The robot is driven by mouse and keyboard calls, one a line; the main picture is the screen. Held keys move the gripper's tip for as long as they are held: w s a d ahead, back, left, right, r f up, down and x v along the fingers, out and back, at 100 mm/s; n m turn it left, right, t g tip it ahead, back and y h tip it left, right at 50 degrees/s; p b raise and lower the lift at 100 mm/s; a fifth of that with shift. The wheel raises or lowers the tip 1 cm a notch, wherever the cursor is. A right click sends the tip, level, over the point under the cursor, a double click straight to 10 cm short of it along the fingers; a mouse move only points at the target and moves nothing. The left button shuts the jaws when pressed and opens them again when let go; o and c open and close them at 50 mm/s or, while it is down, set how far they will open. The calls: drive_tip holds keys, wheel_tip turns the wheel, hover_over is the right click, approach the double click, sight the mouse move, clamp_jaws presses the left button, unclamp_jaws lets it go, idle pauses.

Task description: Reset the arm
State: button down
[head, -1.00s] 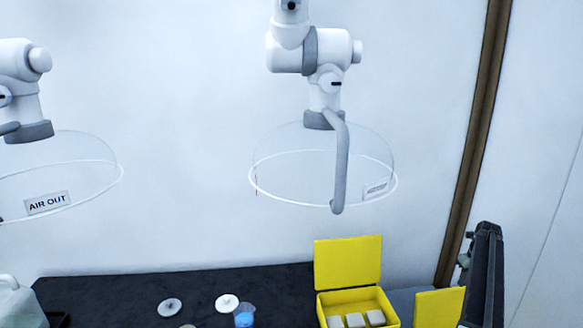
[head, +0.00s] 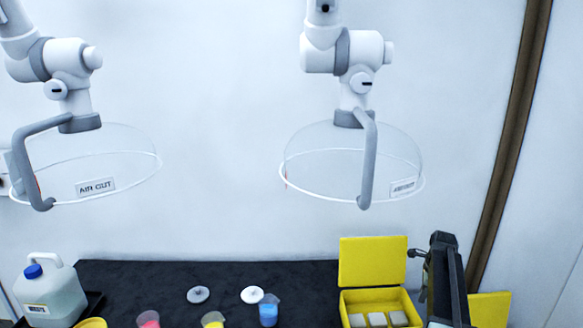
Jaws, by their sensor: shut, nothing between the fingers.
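My dark arm stands upright at the lower right of the head view. Its end, my gripper (head: 420,256), shows beside the open yellow box (head: 373,296), partly in front of its right side. My gripper looks shut and empty; its fingers are small and dark, so their detail is hard to make out.
Two clear extraction hoods (head: 352,165) (head: 90,165) hang above. The wall behind is bare.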

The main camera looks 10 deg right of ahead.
drive_tip(key=s+a+n, duration=0.5)
drive_tip(key=a+n, duration=0.3)
drive_tip(key=a, duration=0.5)
drive_tip(key=s+a+n, duration=0.4)
drive_tip(key=a+n, duration=0.4)
drive_tip(key=a, duration=0.5)
drive_tip(key=s+a+n+g, duration=0.1)
drive_tip(key=s+a+n, duration=0.4)
drive_tip(key=a, duration=0.8)
drive_tip(key=n, duration=0.3)
drive_tip(key=shift+s, duration=0.3)
